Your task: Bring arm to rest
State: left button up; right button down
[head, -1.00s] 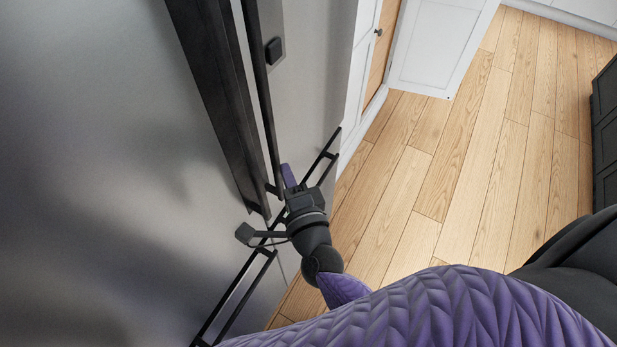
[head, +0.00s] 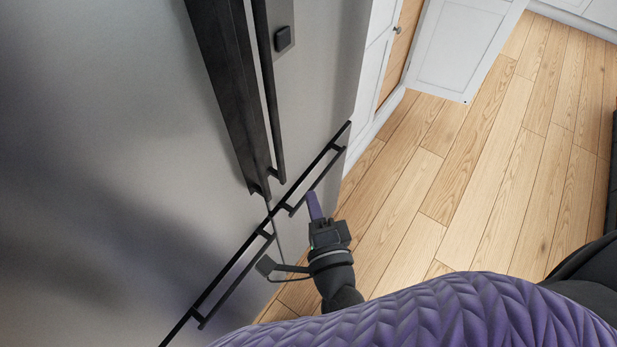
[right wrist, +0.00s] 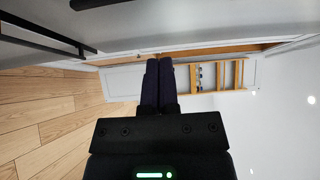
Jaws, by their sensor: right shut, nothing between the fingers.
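My right gripper (head: 315,207) is in front of the steel fridge (head: 110,150), beside the lower drawer handle (head: 315,180) on the right. Its purple fingers are together and hold nothing. In the right wrist view the gripper (right wrist: 159,80) also shows with both fingers side by side and closed. The fingers look apart from the handles, with a small gap. My left gripper is in neither view.
Two long dark vertical handles (head: 228,95) run down the fridge doors. Another drawer handle (head: 235,278) is at the lower left. White cabinets (head: 455,50) stand at the back. The wood floor (head: 480,180) on the right is clear. The wrist view shows an orange-brown shelf rack (right wrist: 222,74).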

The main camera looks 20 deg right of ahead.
jog(key=s+a+n+g+y, duration=0.35)
jog(key=n+g+y, duration=0.3)
jog(key=n, duration=0.75)
jog(key=s+d+f+n+g+h, duration=0.1)
jog(key=s+d+n+g+h, duration=0.6)
jog(key=d, duration=0.3)
jog(key=s+f+g+y+b, duration=0.2)
jog(key=f+b, duration=0.8)
jog(key=f, duration=2)
jog(key=s+d+f+g+h+b, duration=0.1)
jog(key=s+f+b, duration=0.4)
jog(key=s+f, duration=0.9)
jog(key=shift+d+f+g+b, duration=0.45)
jog(key=shift+d+f, duration=0.1)
jog(key=shift+d, duration=0.15)
